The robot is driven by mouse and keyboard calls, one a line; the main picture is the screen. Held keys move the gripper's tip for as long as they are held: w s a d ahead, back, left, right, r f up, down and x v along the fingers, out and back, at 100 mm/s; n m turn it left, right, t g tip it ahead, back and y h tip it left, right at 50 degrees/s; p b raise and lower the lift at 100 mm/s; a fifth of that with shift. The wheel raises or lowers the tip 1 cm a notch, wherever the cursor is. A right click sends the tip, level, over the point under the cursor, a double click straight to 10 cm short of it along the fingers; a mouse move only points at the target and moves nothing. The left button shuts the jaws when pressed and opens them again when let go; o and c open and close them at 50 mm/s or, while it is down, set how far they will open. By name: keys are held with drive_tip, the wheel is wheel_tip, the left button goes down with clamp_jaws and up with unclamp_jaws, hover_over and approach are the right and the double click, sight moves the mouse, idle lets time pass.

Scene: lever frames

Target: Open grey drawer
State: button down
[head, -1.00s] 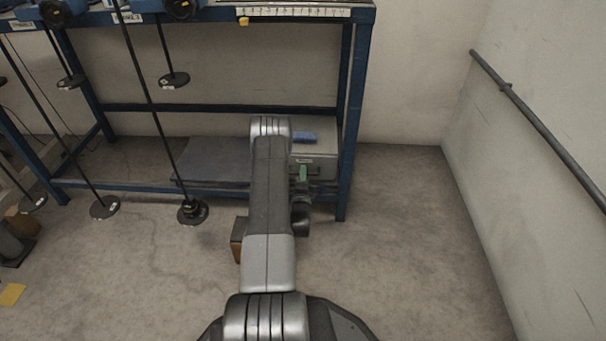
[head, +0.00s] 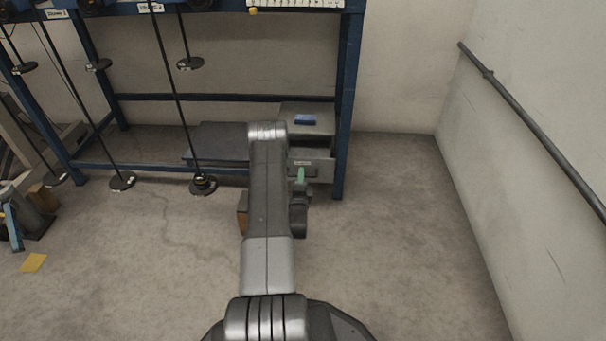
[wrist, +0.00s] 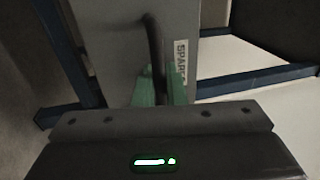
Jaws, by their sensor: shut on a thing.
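The grey drawer (head: 322,167) sits low in a grey cabinet (head: 318,126) on the bottom shelf of the blue rack. Its front stands out from the cabinet, with a dark gap behind its upper edge, so it is partly open. My gripper (head: 300,176) is at the drawer front, partly hidden by my arm in the head view. In the wrist view the drawer front (wrist: 108,35) fills the upper middle, with a label reading "SPAR..." and a dark bar handle (wrist: 153,45). The green fingertips of my gripper (wrist: 161,84) are shut on the handle's lower end in that view.
A blue object (head: 305,119) lies on the cabinet top. The blue rack's post (head: 343,130) stands just right of the drawer. A brown box (head: 242,212) is on the floor left of my arm. Floor to the right is clear up to the wall.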

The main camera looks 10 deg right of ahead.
drive_tip(key=v, duration=0.3)
drive_tip(key=r+v, duration=0.1)
drive_tip(key=v, duration=0.1)
drive_tip(key=shift+s+a, duration=0.1)
drive_tip(key=shift+s, duration=0.25)
drive_tip(key=c, duration=1.9)
unclamp_jaws()
